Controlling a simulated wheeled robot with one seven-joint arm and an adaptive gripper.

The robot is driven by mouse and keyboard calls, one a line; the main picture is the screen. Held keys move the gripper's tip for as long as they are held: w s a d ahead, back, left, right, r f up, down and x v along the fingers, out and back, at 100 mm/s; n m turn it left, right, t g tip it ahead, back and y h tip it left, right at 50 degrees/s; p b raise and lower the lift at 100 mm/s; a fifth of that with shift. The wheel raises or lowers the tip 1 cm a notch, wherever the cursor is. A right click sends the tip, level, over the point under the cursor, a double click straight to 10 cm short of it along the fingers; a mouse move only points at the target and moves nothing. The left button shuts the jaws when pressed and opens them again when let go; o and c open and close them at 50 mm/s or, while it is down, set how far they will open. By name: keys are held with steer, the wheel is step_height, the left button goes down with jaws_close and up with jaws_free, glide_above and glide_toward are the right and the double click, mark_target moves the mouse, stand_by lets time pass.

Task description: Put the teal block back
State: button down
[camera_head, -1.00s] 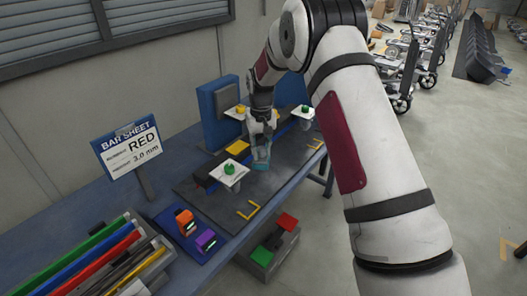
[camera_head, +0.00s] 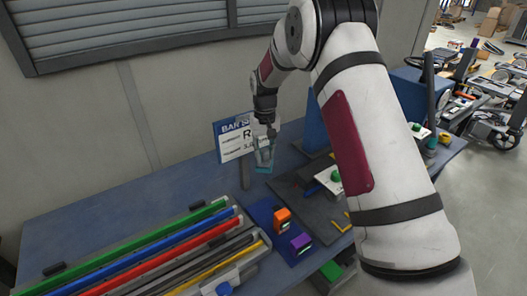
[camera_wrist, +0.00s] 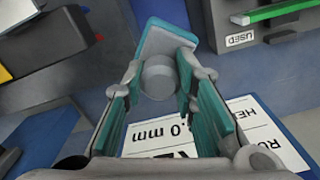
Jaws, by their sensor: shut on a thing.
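My gripper (camera_head: 264,158) is shut on the teal block (camera_head: 264,169), held above the blue table in front of the sign. In the wrist view the block (camera_wrist: 172,25) shows a teal edge, a pale grey face and a round grey knob between the fingertips (camera_wrist: 158,80). Teal inner pads line the fingers. In the head view the fingers partly hide the block. A blue mat (camera_head: 262,211) on the table carries an orange block (camera_head: 282,216) and a purple block (camera_head: 300,242). No other teal block shows.
The sign (camera_head: 231,142) stands close behind the gripper and is partly hidden. A rack of coloured bars (camera_head: 150,255) lies at front left. A dark plate (camera_head: 290,190) with a green-knobbed white piece (camera_head: 336,177) is to the right. The table's back left (camera_head: 120,210) is bare.

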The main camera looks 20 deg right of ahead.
steer(key=w+f+b, duration=0.1)
steer(key=b, duration=0.1)
steer(key=w+f+b, duration=0.1)
steer(key=f, duration=0.1)
steer(key=w+f+b, duration=0.1)
steer(key=b, duration=0.1)
steer(key=shift+w+a+f+b, duration=0.15)
steer(key=shift+a+f+b, duration=0.15)
steer(key=shift+a+b, duration=0.05)
steer(key=shift+s+d+f+m+b, duration=0.1)
steer(key=shift+s+f+m+b, duration=0.75)
steer(key=shift+f+m+b, duration=1.1)
steer(key=shift+s+a+f+m+b, duration=0.1)
steer(key=shift+s+f+m+b, duration=0.9)
steer(key=shift+f, duration=1.65)
steer(key=shift+s+d+f+m+b, duration=0.1)
steer(key=shift+s+f+m+b, duration=0.55)
steer(key=shift+f+m+b, duration=1.2)
steer(key=shift+f, duration=1.65)
steer(key=c, duration=1.2)
jaws_free()
